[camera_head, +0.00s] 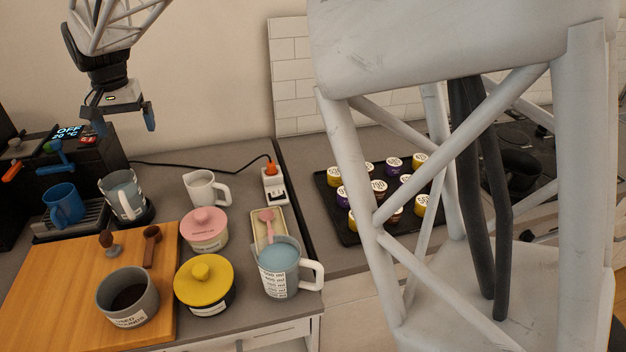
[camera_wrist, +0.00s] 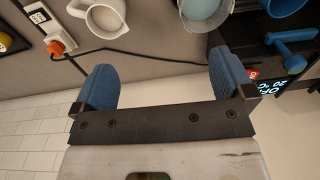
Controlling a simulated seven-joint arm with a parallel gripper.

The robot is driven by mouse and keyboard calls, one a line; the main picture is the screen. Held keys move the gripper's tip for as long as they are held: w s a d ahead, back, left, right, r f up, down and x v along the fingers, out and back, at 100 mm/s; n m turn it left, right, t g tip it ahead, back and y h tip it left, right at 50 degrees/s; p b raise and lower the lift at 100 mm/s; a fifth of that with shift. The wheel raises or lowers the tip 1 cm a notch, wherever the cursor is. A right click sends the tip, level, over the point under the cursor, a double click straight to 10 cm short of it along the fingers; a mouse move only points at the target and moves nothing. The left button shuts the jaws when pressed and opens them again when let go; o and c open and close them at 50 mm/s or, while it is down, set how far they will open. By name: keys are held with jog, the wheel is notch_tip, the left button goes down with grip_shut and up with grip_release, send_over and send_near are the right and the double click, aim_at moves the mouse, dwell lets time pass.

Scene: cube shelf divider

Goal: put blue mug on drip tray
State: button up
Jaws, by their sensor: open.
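The blue mug (camera_head: 63,204) stands upright on the slatted drip tray (camera_head: 92,219) of the black coffee machine (camera_head: 85,160), at the left in the head view. Part of a blue mug (camera_wrist: 284,5) also shows at the top right edge in the wrist view. My gripper (camera_head: 124,120) is open and empty, raised above and to the right of the mug and in front of the wall. Its blue fingertips stand wide apart in the wrist view (camera_wrist: 162,82), with nothing between them.
A glass jug (camera_head: 122,194) stands right of the machine, with a white pitcher (camera_head: 203,188) farther right. A wooden board (camera_head: 60,290) holds a grey cup (camera_head: 128,298). Pink (camera_head: 205,225) and yellow (camera_head: 204,282) lidded pots and a measuring jug (camera_head: 279,268) stand on the counter.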

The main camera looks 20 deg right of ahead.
jog(key=s+d+r, duration=0.1)
jog(key=s+d, duration=0.4)
jog(key=d, duration=0.4)
jog(key=s+d+r+t, duration=0.1)
jog(key=s+d, duration=0.5)
jog(key=d, duration=0.3)
jog(key=s+d+r, duration=0.1)
jog(key=s+d, duration=0.4)
jog(key=d, duration=0.4)
jog(key=s+d+f, duration=0.4)
jog(key=s+d, duration=0.3)
jog(key=s, duration=0.3)
jog(key=s+d+f+t, duration=0.1)
jog(key=s+d+f, duration=0.3)
jog(key=s, duration=0.7)
jog(key=d, duration=0.2)
jog(key=shift+d+f, duration=0.3)
jog(key=shift+d, duration=0.05)
